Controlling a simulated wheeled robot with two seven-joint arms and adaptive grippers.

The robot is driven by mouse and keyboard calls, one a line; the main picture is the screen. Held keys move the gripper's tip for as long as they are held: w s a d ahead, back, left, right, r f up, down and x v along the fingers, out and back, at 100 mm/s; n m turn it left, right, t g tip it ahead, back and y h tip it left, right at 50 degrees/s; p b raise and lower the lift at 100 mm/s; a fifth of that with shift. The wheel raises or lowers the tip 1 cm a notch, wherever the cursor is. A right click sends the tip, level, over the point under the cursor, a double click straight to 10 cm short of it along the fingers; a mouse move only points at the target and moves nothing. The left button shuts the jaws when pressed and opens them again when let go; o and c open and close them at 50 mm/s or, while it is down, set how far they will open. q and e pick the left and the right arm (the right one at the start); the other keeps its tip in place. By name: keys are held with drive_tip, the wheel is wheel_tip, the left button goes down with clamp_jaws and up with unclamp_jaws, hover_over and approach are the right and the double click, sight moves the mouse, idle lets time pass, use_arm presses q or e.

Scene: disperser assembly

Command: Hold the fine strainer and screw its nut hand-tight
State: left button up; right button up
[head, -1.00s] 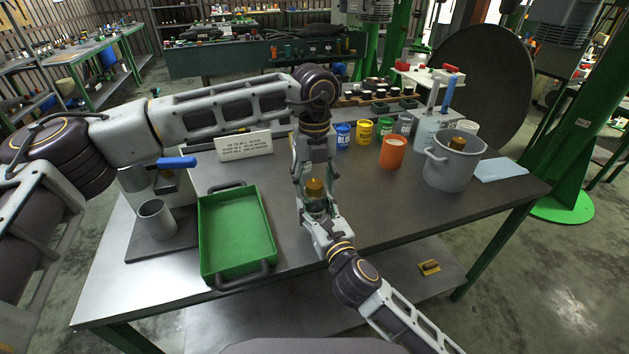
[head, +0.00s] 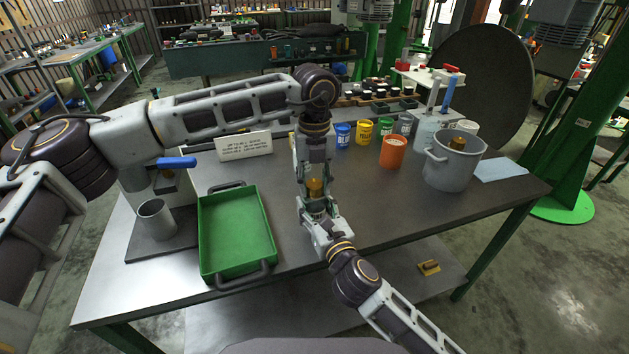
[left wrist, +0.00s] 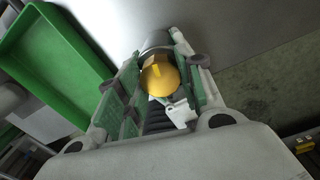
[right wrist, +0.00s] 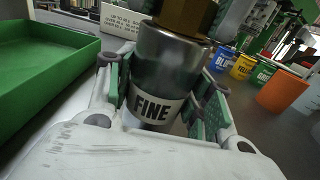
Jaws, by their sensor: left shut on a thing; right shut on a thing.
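The fine strainer (right wrist: 158,70) is a shiny metal cylinder with a white FINE label, upright in the right wrist view. My right gripper (head: 318,218) is shut around its body, above the table. The brass-coloured nut (head: 315,187) sits at the strainer's top; its lower part shows at the top of the right wrist view (right wrist: 185,15). My left gripper (head: 309,180) comes down from above and is shut on the nut, which shows yellow between its fingers in the left wrist view (left wrist: 160,76). The thread between nut and strainer is hidden.
A green tray (head: 204,235) lies to the left, near a grey cup (head: 156,222). Blue (head: 343,136), yellow and green cups, an orange cup (head: 393,152) and a grey pot (head: 451,168) stand right. A sign (head: 245,146) stands behind. Table between gripper and pot is clear.

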sight(315, 183)
use_arm(q)
drive_tip(key=m, duration=1.3)
drive_tip(key=shift+m, duration=0.4)
drive_tip(key=m, duration=0.4)
drive_tip(key=shift+a+m, duration=0.1)
drive_tip(key=shift+m, duration=2.4)
drive_tip(key=o, duration=1)
drive_tip(key=shift+r, duration=0.1)
drive_tip(key=shift+r, duration=5.9)
